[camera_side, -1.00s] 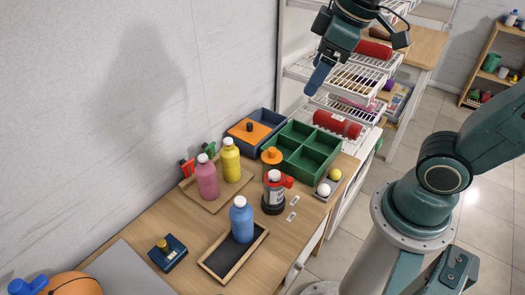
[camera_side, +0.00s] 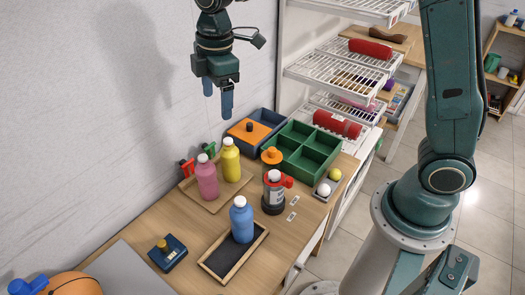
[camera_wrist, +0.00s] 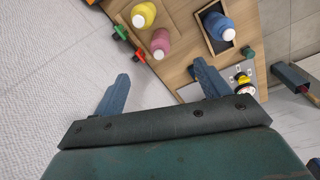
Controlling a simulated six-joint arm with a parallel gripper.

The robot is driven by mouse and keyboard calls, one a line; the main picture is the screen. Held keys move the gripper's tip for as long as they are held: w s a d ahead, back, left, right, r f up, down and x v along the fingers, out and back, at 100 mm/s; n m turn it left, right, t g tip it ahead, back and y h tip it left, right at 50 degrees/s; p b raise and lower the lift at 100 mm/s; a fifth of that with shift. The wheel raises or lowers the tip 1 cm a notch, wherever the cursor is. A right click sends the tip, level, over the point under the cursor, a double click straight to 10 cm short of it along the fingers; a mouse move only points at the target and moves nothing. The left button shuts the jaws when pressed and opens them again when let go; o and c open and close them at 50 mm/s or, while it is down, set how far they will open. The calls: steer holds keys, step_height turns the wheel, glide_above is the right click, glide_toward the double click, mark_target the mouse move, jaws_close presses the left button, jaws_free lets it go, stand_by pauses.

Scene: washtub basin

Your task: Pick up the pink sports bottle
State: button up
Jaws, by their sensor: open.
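The pink sports bottle (camera_side: 206,181) with a white cap stands upright on a wooden tray (camera_side: 216,207), beside a yellow bottle (camera_side: 230,161). In the wrist view the pink bottle (camera_wrist: 160,43) shows near the top, ahead of the fingers. My gripper (camera_side: 218,104) is open and empty, pointing down, high above the back of the table and above the bottles. In the wrist view its two blue fingers (camera_wrist: 160,92) are spread wide with nothing between them.
A blue bottle (camera_side: 241,220) stands on a black, wood-rimmed tray (camera_side: 222,275). A dark bottle with a red part (camera_side: 273,193) stands to the right. Green (camera_side: 301,151) and blue bins (camera_side: 240,123) are behind. Red and green clips stand by the wall, left of the pink bottle.

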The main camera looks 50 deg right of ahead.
mark_target(202, 157)
steer(key=shift+w+a+f+n+g, duration=0.15)
steer(key=shift+w+a+f+n, duration=0.5)
steer(key=shift+f, duration=1.85)
steer(key=shift+w+a+f+n+g, duration=0.2)
steer(key=shift+w+a+f+n, duration=0.4)
steer(key=shift+f, duration=1.95)
steer(key=shift+w+a+f+n+g, duration=0.15)
steer(key=shift+w+a+f+n, duration=0.5)
steer(key=shift+f, duration=1.85)
steer(key=shift+w+d+m, duration=0.15)
steer(key=shift+w+m, duration=0.05)
steer(key=shift+m, duration=0.1)
steer(key=shift+f, duration=2.6)
steer(key=shift+r, duration=0.1)
jaws_close()
